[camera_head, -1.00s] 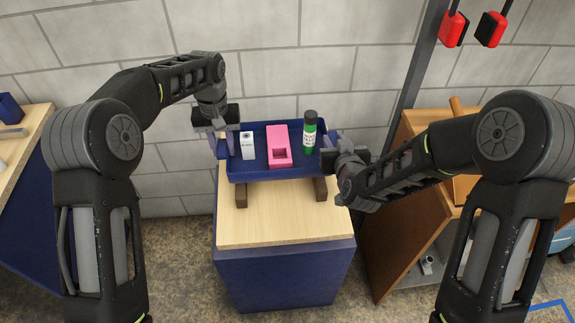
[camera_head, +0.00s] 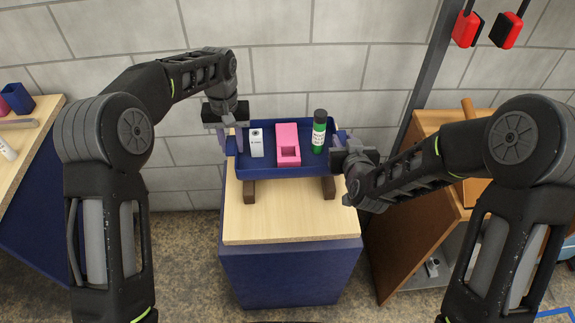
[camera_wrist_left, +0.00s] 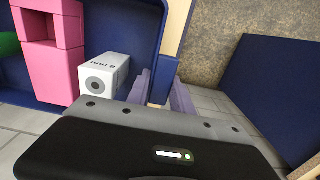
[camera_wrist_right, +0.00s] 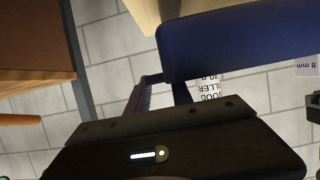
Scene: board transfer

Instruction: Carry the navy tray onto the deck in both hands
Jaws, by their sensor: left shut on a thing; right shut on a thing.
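The navy tray (camera_head: 285,172) looks level over the wooden top of a blue stand, the likely deck (camera_head: 290,222). Two dark brown blocks (camera_head: 249,190) show under its front edge; I cannot tell whether it touches them. In it are a white box (camera_head: 256,143), a pink block (camera_head: 287,145) with a square recess and an upright green bottle (camera_head: 319,132) with a black cap. My left gripper (camera_head: 229,140) is shut on the tray's left end. My right gripper (camera_head: 341,138) is shut on its right end. The wrist views show the tray close beside the fingers.
A grey block wall stands behind. A second table (camera_head: 30,140) with a navy cup (camera_head: 47,104) is at the left. A brown wooden cabinet (camera_head: 420,230) and a dark grey post (camera_head: 428,70) stand close on the right. Red and black items (camera_head: 467,28) hang at the top right.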

